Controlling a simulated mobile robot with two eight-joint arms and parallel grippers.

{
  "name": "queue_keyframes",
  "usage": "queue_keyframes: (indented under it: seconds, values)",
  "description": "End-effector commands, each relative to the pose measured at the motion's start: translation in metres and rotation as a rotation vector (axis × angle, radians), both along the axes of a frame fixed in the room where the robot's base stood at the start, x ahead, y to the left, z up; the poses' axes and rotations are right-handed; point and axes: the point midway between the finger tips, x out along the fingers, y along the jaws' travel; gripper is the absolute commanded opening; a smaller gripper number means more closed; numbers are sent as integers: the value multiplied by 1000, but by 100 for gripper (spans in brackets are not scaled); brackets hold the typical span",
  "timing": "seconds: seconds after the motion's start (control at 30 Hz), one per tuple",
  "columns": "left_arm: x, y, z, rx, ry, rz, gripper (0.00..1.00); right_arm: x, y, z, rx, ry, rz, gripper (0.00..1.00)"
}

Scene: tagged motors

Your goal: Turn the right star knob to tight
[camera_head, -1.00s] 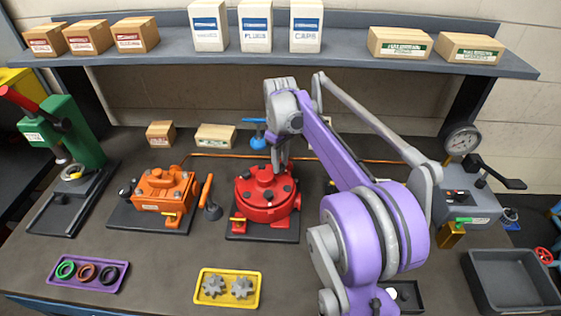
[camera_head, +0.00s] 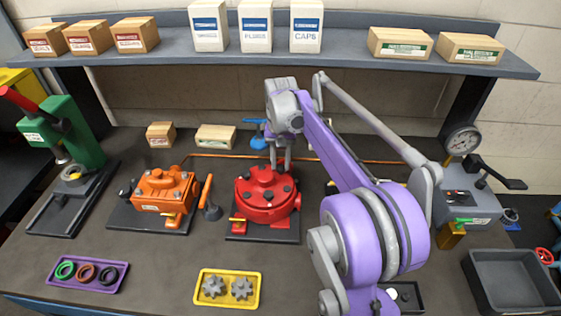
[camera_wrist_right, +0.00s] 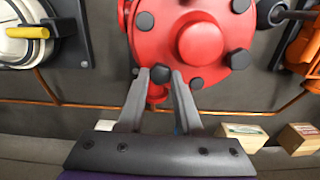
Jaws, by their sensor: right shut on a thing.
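The red round motor (camera_head: 266,187) sits on a dark base plate with several dark knobs or bolts around its top. My right gripper (camera_head: 280,168) reaches down to the motor's far edge. In the right wrist view my right gripper (camera_wrist_right: 160,73) is shut on a small dark knob (camera_wrist_right: 160,74) at the rim, one finger on each side. The knob's shape is too small to make out as a star, and any tight mark is not readable. The motor fills the top of that view (camera_wrist_right: 197,35). My left gripper is not in view.
An orange motor (camera_head: 163,192) stands to the left, a grey gauge unit (camera_head: 468,205) to the right. A yellow tray (camera_head: 228,303) with two gears lies in front. A copper pipe (camera_head: 330,160) runs behind the motor, below the shelf (camera_head: 350,55).

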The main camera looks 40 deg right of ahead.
Motion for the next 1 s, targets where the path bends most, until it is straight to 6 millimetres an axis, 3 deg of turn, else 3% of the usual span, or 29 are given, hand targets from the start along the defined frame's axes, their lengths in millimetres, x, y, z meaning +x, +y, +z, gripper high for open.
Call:
queue_keyframes:
  seconds: [1.0]
  values:
    - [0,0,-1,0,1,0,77,1,-1,2,-6,1,-967,0]
